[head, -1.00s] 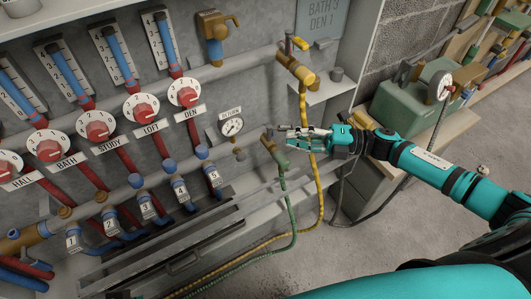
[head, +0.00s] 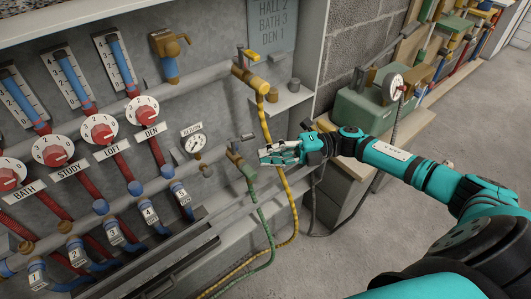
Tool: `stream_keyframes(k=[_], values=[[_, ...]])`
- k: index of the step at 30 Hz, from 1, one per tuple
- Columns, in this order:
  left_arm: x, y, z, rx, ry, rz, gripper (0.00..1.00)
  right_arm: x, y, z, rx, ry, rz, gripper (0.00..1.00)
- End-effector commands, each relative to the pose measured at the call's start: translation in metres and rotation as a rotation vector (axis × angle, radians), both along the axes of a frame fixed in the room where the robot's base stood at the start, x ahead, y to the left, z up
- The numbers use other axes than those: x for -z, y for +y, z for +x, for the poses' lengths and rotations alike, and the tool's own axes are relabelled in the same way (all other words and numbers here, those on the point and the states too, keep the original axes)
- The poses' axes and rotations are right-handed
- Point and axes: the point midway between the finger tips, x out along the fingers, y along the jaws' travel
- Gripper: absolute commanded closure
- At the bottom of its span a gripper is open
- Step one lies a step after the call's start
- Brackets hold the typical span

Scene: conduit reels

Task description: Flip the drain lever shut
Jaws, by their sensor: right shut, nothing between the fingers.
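The drain valve (head: 236,158) is a brass fitting at the right end of the lower grey pipe, with a green hose hanging from it. A small lever (head: 247,137) shows at its top, sticking out to the right; its exact position is hard to tell. My right gripper (head: 264,156) is shut and empty. Its fingertips point left, just right of the valve and slightly below the lever. They look close to the valve, but I cannot tell whether they touch it. My left gripper is not in view.
Above is a similar brass valve (head: 250,80) with a yellow lever and a yellow hose (head: 270,135) passing behind my right gripper. A return gauge (head: 194,144) is to the left. A green box (head: 372,112) stands on a bench at right.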

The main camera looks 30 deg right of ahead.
Motion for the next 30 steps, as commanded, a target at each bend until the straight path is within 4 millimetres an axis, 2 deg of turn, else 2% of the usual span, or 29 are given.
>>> stream_keyframes(k=[1,3,9,15,21,30], values=[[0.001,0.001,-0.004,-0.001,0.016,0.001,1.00,0.001,-0.012,-0.003,0.006,0.002,-0.005,1.00],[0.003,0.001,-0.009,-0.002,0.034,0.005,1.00,0.001,-0.025,-0.007,0.005,0.002,-0.005,1.00],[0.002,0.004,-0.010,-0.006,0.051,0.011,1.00,0.001,-0.060,-0.019,0.006,0.003,-0.004,1.00],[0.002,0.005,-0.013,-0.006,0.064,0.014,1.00,0.001,-0.087,-0.028,0.004,0.001,-0.003,1.00],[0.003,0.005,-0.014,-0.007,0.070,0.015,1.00,0.000,-0.095,-0.031,0.002,0.000,-0.001,1.00],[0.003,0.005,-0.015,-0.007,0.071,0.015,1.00,0.000,-0.095,-0.031,0.002,0.000,-0.001,1.00]])
